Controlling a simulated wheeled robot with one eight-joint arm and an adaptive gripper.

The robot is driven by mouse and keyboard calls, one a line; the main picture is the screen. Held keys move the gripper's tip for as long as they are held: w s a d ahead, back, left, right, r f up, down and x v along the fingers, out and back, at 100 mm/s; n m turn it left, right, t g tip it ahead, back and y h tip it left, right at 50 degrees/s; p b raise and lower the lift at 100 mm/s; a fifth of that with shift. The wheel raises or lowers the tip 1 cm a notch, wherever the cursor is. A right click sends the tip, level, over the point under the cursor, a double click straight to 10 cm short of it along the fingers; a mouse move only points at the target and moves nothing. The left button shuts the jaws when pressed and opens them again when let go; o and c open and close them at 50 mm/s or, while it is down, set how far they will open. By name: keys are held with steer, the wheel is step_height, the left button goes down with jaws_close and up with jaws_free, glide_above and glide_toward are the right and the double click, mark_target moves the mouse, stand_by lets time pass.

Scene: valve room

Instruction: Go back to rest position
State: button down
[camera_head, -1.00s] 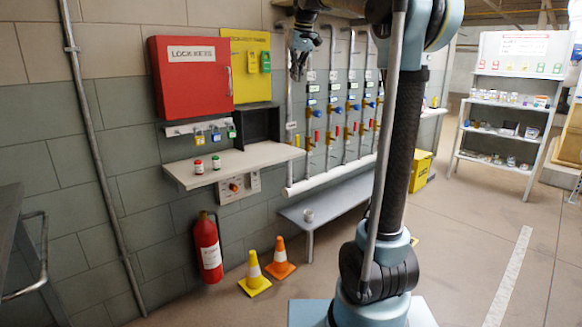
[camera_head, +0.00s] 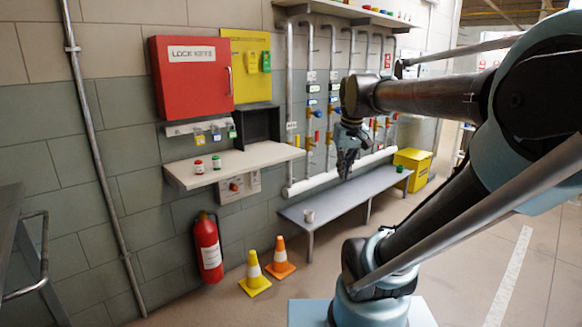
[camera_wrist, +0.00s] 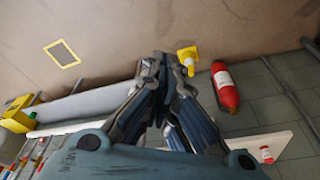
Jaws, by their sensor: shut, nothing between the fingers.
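My gripper (camera_head: 345,163) is in the middle of the head view, in the air in front of the pipes, pointing down. Its fingers are shut with nothing between them. It also shows in the wrist view (camera_wrist: 160,62), fingertips together over the floor. No object is in contact with it that I can see. My arm reaches in from the right of the head view, bent, with its forearm roughly level.
A grey bench (camera_head: 345,195) runs below the gripper, with a small pale cup (camera_head: 309,215). A shelf (camera_head: 235,165) holds two small jars. Cones (camera_head: 254,274) and a fire extinguisher (camera_head: 207,247) stand by the wall. A yellow box (camera_head: 413,167) is behind.

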steer(key=s+d+f, duration=0.1)
steer(key=s+f, duration=0.5)
steer(key=f, duration=0.2)
steer(key=s+d+f+m, duration=0.1)
steer(key=s+d+f, duration=0.1)
steer(key=s+f, duration=0.4)
step_height(320, 180, down, 3)
steer(key=shift+r+m, duration=0.1)
steer(key=shift+m, duration=0.2)
